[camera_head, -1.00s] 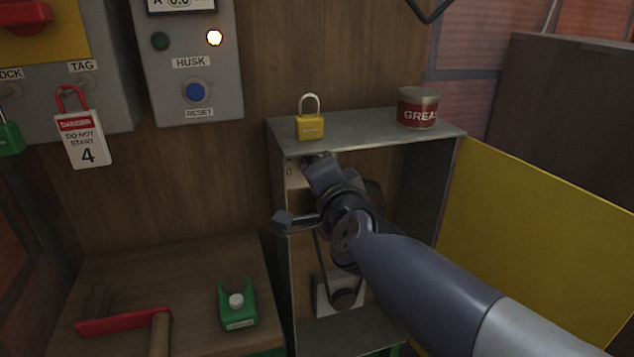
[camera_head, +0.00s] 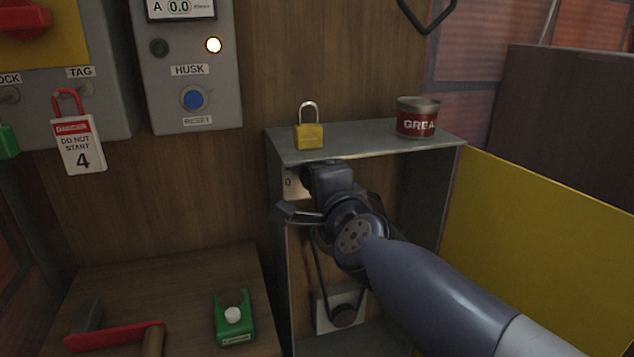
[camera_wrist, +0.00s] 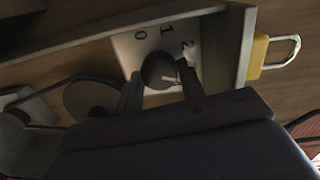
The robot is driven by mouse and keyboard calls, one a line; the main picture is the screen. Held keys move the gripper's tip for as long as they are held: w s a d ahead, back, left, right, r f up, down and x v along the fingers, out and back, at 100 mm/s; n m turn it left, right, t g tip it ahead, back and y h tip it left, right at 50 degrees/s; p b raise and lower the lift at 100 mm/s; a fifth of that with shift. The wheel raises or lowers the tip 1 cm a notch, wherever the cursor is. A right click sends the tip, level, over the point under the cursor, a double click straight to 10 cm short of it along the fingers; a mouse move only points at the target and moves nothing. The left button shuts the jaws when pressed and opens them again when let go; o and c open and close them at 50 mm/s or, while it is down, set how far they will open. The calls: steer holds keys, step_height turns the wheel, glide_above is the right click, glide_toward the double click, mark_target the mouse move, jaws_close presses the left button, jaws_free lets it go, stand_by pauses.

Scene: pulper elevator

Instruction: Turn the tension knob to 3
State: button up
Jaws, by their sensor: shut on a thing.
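The tension knob (camera_wrist: 158,69) is a dark round knob on a pale dial plate (camera_wrist: 128,44) marked 0, 1 and 2 in the wrist view. A 3 is not visible. My gripper (camera_wrist: 160,86) is shut on the knob, one finger on each side of it. A small pale mark shows by the 2, and I cannot tell the exact setting. In the head view my gripper (camera_head: 318,178) reaches under the top of the grey cabinet (camera_head: 358,144) and hides the knob. Only the plate's edge with the 0 (camera_head: 289,184) shows there.
A yellow padlock (camera_head: 309,134) and a grease tin (camera_head: 417,118) stand on the cabinet top, just above my gripper. A belt and lower pulley (camera_head: 343,314) sit inside the cabinet. A yellow panel (camera_head: 540,250) stands at the right. A green lockout piece (camera_head: 234,318) lies on the bench.

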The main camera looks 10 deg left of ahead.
steer(key=o, duration=1)
steer(key=shift+p+v, duration=2)
steer(key=shift+v, duration=3.4)
steer(key=b+x, duration=0.4)
steer(key=x, duration=0.7)
